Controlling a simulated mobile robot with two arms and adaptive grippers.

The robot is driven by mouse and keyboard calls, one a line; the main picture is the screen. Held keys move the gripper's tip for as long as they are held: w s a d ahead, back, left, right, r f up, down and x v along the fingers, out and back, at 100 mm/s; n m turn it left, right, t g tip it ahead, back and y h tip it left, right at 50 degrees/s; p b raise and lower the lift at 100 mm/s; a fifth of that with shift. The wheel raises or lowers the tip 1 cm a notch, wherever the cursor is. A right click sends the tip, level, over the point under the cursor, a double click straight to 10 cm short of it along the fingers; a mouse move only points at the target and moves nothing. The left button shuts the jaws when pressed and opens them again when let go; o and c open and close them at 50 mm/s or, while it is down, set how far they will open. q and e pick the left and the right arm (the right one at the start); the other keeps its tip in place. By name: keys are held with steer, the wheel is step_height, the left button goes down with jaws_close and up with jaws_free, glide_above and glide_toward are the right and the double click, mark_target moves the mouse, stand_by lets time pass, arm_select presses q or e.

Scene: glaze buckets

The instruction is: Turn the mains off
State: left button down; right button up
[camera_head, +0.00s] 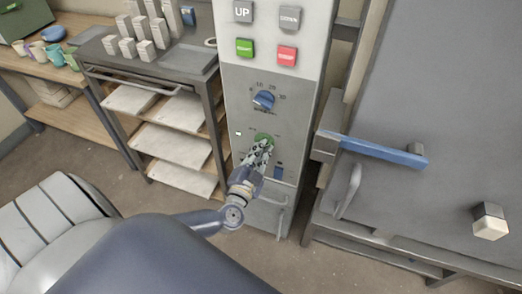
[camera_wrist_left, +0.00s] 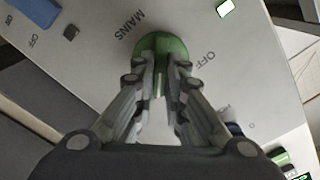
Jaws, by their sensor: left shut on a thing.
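The control panel (camera_head: 233,84) is a tall light-grey cabinet front in the middle of the head view. The green mains knob (camera_head: 264,136) sits low on it, mostly covered by my left gripper (camera_head: 262,148). In the left wrist view the round green knob (camera_wrist_left: 160,42) lies beside the printed words MAINS and OFF. The fingers of my left gripper (camera_wrist_left: 161,68) are closed on the knob from both sides. The knob's pointing direction is hidden by the fingers. My right gripper is not in view.
A blue dial (camera_head: 264,99) with numbers is above the knob, under green and red buttons (camera_head: 288,55). A small white indicator (camera_head: 239,133) is lit left of the knob. A grey door with a blue handle (camera_head: 375,150) stands right; a shelf rack (camera_head: 212,112) stands left.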

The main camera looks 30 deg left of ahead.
arm_select(q)
steer(key=shift+s+a+n+p, duration=0.15)
steer(key=shift+n+p, duration=0.8)
steer(key=shift+n, duration=2)
steer(key=shift+w+a+n+p, duration=0.15)
steer(key=shift+n+p, duration=0.8)
steer(key=shift+n, duration=2.05)
steer(key=shift+s+a+n+p, duration=0.15)
steer(key=shift+n+p, duration=0.8)
steer(key=shift+n, duration=2)
steer(key=c, duration=1.6)
jaws_free()
steer(key=shift+c, duration=0.2)
steer(key=v, duration=1.2)
